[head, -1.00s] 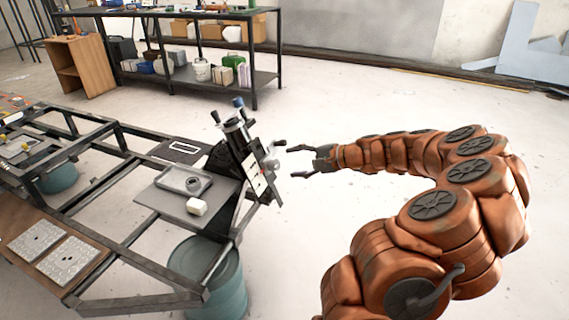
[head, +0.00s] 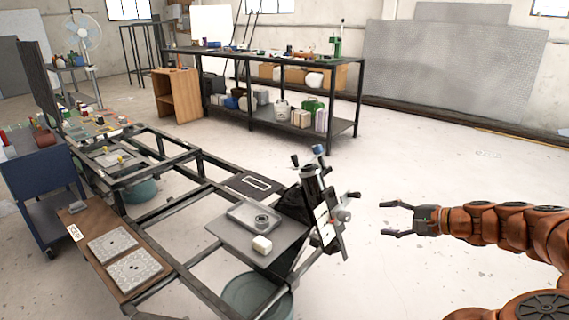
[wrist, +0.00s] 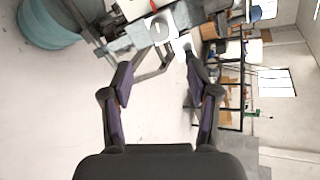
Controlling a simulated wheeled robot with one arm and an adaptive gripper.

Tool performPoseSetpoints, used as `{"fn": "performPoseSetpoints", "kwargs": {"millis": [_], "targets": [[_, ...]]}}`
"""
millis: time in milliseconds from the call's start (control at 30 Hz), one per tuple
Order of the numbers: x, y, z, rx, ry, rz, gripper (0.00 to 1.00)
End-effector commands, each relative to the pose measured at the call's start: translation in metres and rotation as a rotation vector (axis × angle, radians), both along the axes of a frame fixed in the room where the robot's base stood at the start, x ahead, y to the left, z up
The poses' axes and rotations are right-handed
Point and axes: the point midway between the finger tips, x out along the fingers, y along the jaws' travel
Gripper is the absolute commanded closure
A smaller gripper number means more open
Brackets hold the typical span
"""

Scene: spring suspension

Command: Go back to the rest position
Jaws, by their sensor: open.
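My gripper (head: 391,218) is open and empty in the head view, at the end of my orange arm. It points left toward the suspension fixture (head: 318,212) on the metal frame, with a clear gap between them. In the wrist view my two fingers (wrist: 158,88) are spread apart with nothing between them. Part of the fixture, with a round light-coloured knob (wrist: 160,27), shows beyond the fingertips there.
A teal drum (head: 252,298) stands below. A black workbench (head: 262,58) stands at the back. The floor behind my gripper is clear.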

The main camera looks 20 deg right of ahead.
Motion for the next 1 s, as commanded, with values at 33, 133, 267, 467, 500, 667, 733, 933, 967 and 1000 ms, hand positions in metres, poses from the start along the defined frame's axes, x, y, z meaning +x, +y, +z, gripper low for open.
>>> {"fn": "performPoseSetpoints", "kwargs": {"millis": [33,133,267,467,500,667,733,933,967,1000], "targets": [[0.000,0.000,0.000,0.000,0.000,0.000,0.40],[0.002,0.008,0.002,-0.009,0.002,0.021,0.40],[0.008,0.049,0.011,-0.055,0.018,0.125,0.40],[-0.001,0.166,0.021,-0.201,0.079,0.434,0.40],[-0.008,0.189,0.020,-0.236,0.097,0.500,0.40],[-0.051,0.268,0.012,-0.382,0.172,0.755,0.40],[-0.075,0.293,0.006,-0.448,0.209,0.854,0.40],[-0.150,0.333,-0.013,-0.645,0.325,1.098,0.40],[-0.161,0.335,-0.016,-0.675,0.344,1.129,0.40],[-0.176,0.336,-0.020,-0.714,0.369,1.169,0.40]]}}
